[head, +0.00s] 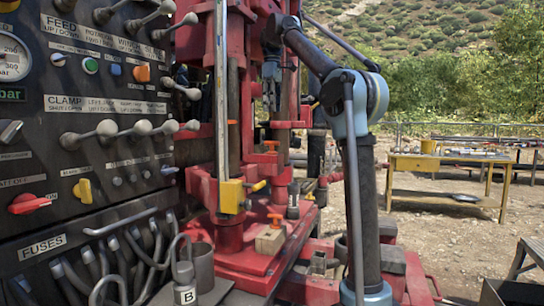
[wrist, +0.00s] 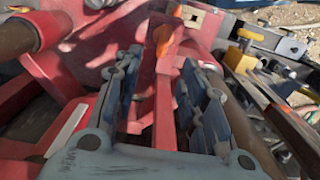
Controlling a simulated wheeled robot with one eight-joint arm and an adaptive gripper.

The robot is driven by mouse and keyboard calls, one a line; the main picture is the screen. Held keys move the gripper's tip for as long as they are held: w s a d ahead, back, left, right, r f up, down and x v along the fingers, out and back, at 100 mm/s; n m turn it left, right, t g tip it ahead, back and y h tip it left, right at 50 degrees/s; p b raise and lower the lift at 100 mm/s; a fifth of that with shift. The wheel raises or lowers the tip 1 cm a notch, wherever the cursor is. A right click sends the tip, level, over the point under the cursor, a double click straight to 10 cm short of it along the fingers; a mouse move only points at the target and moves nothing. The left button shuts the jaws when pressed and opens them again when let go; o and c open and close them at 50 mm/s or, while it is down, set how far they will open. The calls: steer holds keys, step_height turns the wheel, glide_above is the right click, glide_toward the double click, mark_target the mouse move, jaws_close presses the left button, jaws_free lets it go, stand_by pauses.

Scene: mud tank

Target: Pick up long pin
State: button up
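My gripper (head: 269,98) hangs fingers-down beside the red mast in the head view. In the wrist view its two fingers (wrist: 160,75) stand apart, open, with nothing gripped between them. An orange-handled pin (head: 272,145) sits on a red bracket below the gripper in the head view. In the wrist view an orange handle (wrist: 163,38) shows beyond and between the fingertips, above a red bar. I cannot tell which pin is the long one; their lower parts are hidden.
A dark control panel (head: 100,130) with levers fills the left. The red rig mast (head: 201,90) and its yellow block (head: 231,196) stand close to the gripper. A yellow table (head: 449,162) stands at the back right, with open dirt ground before it.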

step_height(320, 180, down, 8)
steer(key=shift+s+f, duration=0.2)
steer(key=shift+f, duration=1.15)
steer(key=shift+s+f, duration=0.15)
steer(key=shift+f, duration=1.15)
steer(key=shift+c, duration=0.3)
jaws_close()
